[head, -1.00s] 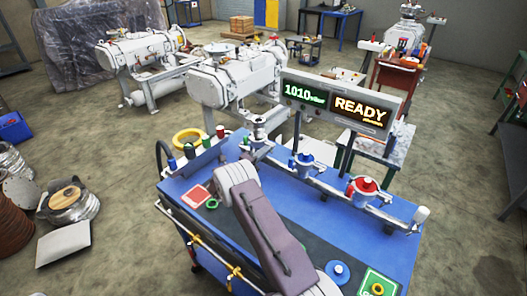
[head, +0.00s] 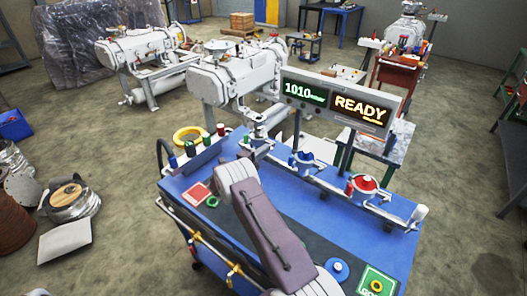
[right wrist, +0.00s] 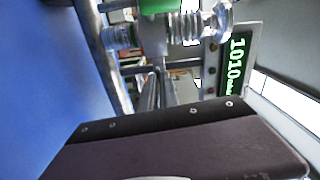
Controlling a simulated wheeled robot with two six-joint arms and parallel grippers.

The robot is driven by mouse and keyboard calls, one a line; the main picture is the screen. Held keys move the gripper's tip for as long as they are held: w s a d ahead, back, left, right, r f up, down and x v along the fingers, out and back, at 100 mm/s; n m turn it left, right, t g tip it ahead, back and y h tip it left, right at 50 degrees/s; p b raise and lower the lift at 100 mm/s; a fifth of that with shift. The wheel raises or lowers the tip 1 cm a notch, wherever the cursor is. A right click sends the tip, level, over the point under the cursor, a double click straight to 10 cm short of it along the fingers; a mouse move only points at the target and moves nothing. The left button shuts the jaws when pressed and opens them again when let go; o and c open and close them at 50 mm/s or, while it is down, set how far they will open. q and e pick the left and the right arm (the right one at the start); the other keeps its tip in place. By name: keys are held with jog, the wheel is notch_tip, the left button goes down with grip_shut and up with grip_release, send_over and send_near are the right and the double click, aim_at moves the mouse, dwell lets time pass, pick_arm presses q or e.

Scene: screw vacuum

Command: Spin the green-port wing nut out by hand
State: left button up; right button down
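My right arm reaches over the blue bench (head: 325,222) from the front. Pale parts at its far end, around my right gripper (head: 264,126), crowd the near-left end of the pipe. The fingers cannot be made out clearly. In the right wrist view a green part (right wrist: 160,6) shows at the top edge. Below it is a metal clamp with a threaded rod (right wrist: 186,27) and a silvery wing-shaped piece (right wrist: 222,18) on the right, which looks like the wing nut. In the head view the green port and its nut are hidden. My left gripper is not in view.
The pipe also carries a blue port (head: 304,158) and a red port (head: 364,184). A gauge panel (head: 338,100) reading 1010 and READY stands behind. A red square (head: 197,192), a green ring (head: 212,202), a blue knob (head: 337,270) and a green card (head: 366,276) lie on the bench.

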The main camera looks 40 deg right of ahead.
jog(key=shift+w+d+r, duration=0.1)
jog(key=shift+r, duration=0.2)
jog(key=c, duration=1.6)
grip_release()
jog(key=shift+f, duration=0.25)
jog(key=v, duration=0.9)
